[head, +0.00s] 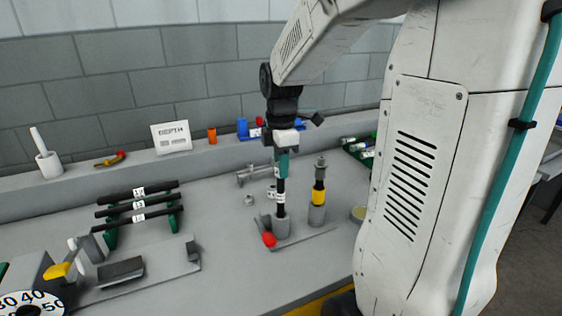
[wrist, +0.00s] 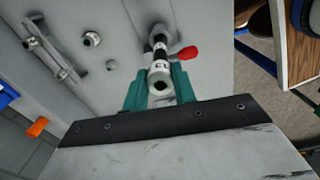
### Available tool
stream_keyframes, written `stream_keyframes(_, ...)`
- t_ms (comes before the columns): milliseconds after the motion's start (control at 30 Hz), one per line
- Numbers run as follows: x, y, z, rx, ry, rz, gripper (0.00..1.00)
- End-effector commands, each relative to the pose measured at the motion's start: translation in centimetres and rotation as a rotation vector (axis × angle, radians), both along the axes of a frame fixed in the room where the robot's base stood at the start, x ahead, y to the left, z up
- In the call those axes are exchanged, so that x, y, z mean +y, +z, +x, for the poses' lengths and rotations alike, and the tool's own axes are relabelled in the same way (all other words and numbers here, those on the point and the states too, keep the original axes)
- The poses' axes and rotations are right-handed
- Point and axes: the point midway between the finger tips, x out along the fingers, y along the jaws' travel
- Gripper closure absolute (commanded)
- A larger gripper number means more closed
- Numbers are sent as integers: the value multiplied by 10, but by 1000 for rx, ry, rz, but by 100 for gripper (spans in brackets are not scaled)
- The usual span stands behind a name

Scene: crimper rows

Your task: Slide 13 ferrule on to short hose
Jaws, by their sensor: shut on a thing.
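The short hose (head: 281,188) is black with a white label band and stands upright in a grey holder (head: 282,228) with a red knob (head: 269,240). My gripper (head: 281,165) comes down from above, its teal fingers in line with the hose's top. In the wrist view my gripper (wrist: 160,88) is shut on a pale metal ferrule (wrist: 158,76), with a dark round opening facing the camera and a label on its side. The hose (wrist: 159,40) runs beneath the ferrule into the holder. I cannot tell how far the ferrule is over the hose.
A yellow-banded black piece (head: 319,196) with a metal top stands close to the right. A loose metal ring (head: 249,200) lies to the left, near a grey bar-like fixture (head: 254,173). Labelled black hoses (head: 138,203) rest on a rack at left. Bench between is clear.

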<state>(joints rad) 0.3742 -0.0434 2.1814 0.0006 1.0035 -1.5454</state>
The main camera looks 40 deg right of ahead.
Motion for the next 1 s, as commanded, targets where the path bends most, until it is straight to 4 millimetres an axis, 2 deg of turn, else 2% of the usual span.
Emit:
stream_keyframes(667, 0, -17, 0, 0, 0, 0, 96)
stream_keyframes(700, 0, -17, 0, 0, 0, 0, 68)
stream_keyframes(767, 0, -16, 0, 0, 0, 0, 51)
stream_keyframes(800, 0, -16, 0, 0, 0, 0, 48)
stream_keyframes(1000, 0, -17, 0, 0, 0, 0, 48)
